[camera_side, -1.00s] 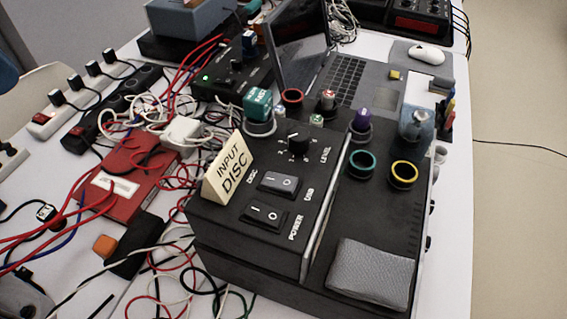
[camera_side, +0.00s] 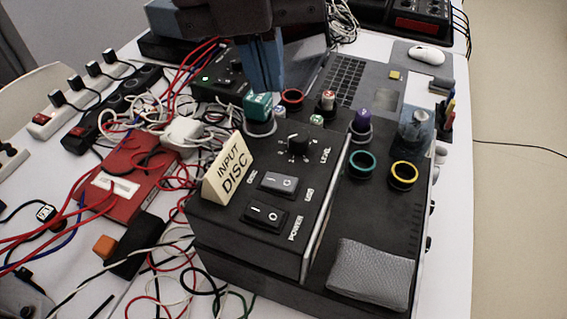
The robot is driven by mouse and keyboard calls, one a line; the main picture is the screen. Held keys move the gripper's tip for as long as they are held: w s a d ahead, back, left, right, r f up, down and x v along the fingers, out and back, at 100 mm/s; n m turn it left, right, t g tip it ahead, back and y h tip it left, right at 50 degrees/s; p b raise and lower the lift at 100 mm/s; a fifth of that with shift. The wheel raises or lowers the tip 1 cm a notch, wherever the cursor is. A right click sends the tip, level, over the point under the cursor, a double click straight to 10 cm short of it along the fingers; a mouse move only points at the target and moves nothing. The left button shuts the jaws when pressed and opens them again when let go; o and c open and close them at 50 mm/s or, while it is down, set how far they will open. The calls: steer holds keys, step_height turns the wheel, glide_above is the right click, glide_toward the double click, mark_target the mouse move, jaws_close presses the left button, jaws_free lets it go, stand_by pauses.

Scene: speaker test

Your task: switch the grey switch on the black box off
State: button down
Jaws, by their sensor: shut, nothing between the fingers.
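The black box (camera_side: 225,215) stands on the table in the middle of the view. On its top are two rocker switches marked with a line and a circle. The grey switch (camera_side: 280,184) sits between the DISC and USB labels. A black switch (camera_side: 264,215) sits just in front of it, beside the POWER label. I cannot tell surely which side of either switch is pressed down. My gripper (camera_side: 268,87), with blue fingers, points down behind the teal block at the box's back edge. It is shut and empty, apart from both switches.
A cream INPUT DISC sign (camera_side: 228,170) stands left of the grey switch. The LEVEL knob (camera_side: 298,143) and a teal block (camera_side: 258,108) rise behind it. A grey cloth pad (camera_side: 370,273) lies at the front right. Loose cables crowd the left.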

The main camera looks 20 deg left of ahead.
mark_target(287, 186)
steer(key=shift+a+r+m, duration=0.1)
steer(key=shift+r+m, duration=0.15)
steer(key=shift+m, duration=0.7)
steer(key=shift+a+r+m, duration=0.1)
steer(key=shift+r+m, duration=0.15)
steer(key=shift+m, duration=0.7)
steer(key=shift+f, duration=0.1)
steer(key=f, duration=0.4)
steer(key=d+f, duration=0.1)
steer(key=f, duration=0.4)
steer(key=d+f, duration=0.1)
steer(key=f, duration=0.3)
steer(key=shift+f, duration=0.35)
